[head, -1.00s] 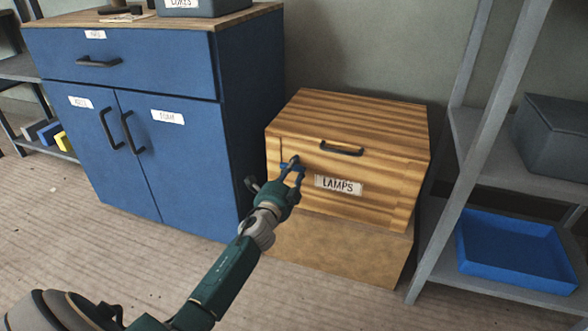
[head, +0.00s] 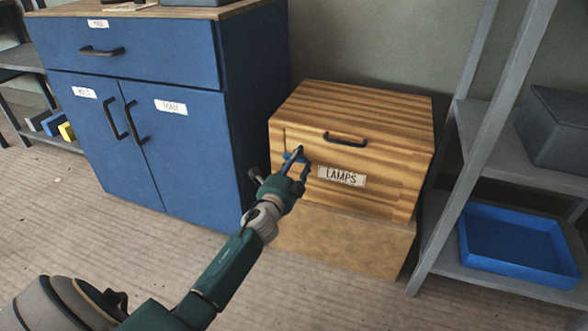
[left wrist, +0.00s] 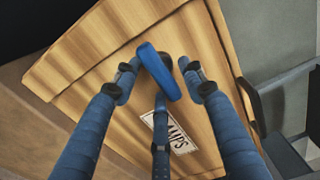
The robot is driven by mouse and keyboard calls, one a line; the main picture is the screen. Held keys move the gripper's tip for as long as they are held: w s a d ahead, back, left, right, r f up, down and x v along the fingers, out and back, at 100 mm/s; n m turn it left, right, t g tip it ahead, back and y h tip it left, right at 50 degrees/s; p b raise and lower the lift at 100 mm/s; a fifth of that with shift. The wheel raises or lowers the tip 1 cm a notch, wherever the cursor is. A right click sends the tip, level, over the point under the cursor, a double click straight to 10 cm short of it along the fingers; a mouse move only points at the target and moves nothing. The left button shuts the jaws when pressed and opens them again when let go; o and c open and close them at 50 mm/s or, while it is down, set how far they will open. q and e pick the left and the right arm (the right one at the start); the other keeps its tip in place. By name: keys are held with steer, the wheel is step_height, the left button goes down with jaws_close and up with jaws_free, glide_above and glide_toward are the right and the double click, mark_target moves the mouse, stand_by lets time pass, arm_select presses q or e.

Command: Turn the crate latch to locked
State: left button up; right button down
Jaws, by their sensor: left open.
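The wooden crate (head: 400,165) carries a LAMPS label (head: 341,176) on its front. The latch is a small blue bar (left wrist: 158,72) at the front's upper left. In the head view it is partly hidden behind my left gripper (head: 304,160). In the left wrist view the latch lies slanted between the open fingertips of the left gripper (left wrist: 160,80), with a finger on each side. I cannot tell whether the fingers touch it. My right gripper is out of view.
The crate stands on a plain tan box (head: 340,240). A black handle (head: 345,139) sits on the crate's front, right of the latch. A blue cabinet (head: 190,150) stands to the left. A grey shelf with a blue tray (head: 515,245) stands to the right.

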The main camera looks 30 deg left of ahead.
arm_select(q)
steer(key=v, duration=1.1)
steer(key=shift+s+d, duration=0.2)
steer(key=shift+s, duration=0.15)
steer(key=shift+f, duration=0.1)
